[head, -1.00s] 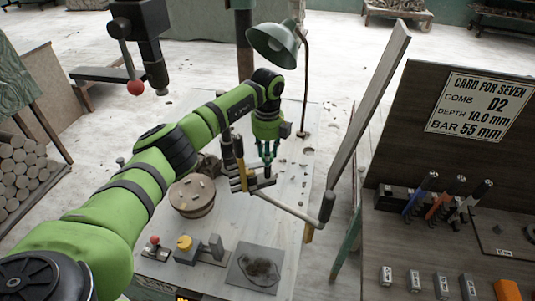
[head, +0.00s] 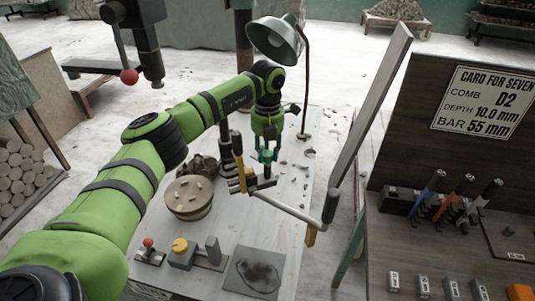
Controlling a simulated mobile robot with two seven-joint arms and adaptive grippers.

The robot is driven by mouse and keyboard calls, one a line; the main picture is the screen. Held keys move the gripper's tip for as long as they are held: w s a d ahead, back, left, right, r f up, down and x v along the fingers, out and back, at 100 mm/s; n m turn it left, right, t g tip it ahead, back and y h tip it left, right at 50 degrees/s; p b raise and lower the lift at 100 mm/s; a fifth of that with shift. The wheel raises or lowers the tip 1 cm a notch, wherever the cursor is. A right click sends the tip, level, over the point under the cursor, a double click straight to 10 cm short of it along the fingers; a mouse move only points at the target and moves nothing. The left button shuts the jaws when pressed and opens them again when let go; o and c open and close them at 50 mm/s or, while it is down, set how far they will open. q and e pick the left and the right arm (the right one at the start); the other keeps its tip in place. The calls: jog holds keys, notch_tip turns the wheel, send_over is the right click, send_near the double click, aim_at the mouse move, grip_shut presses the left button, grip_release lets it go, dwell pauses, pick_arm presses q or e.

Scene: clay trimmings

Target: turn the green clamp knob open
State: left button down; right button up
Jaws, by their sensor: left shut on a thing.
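My left gripper (head: 266,157) is above the metal fixture on the grey work table, with its fingers pointing down. Its teal fingers are close together and shut on a small green thing between them, which I take to be the clamp knob; the fingers hide most of it. Just below is the fixture's stepped metal block (head: 262,182). A yellow-orange handle (head: 240,174) stands left of the fingers. A long grey bar (head: 295,210) runs from the block to a dark-ended grip (head: 330,207) at right. My right gripper is not in view.
A round wooden wheel (head: 188,198) stands left of the fixture. In front are a red-knobbed lever (head: 149,243), a yellow knob (head: 180,245) and a stained dark plate (head: 255,272). A green lamp (head: 274,40) hangs behind my gripper. A tool bench (head: 400,245) stands at right.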

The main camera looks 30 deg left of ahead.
aim_at(268, 153)
pick_arm(q)
jog(key=m, duration=0.3)
jog(key=shift+m+b, duration=0.3)
jog(key=shift+b, duration=0.1)
jog(key=shift+m, duration=0.3)
jog(key=c, duration=0.9)
grip_release()
notch_tip(268, 153, up, 12)
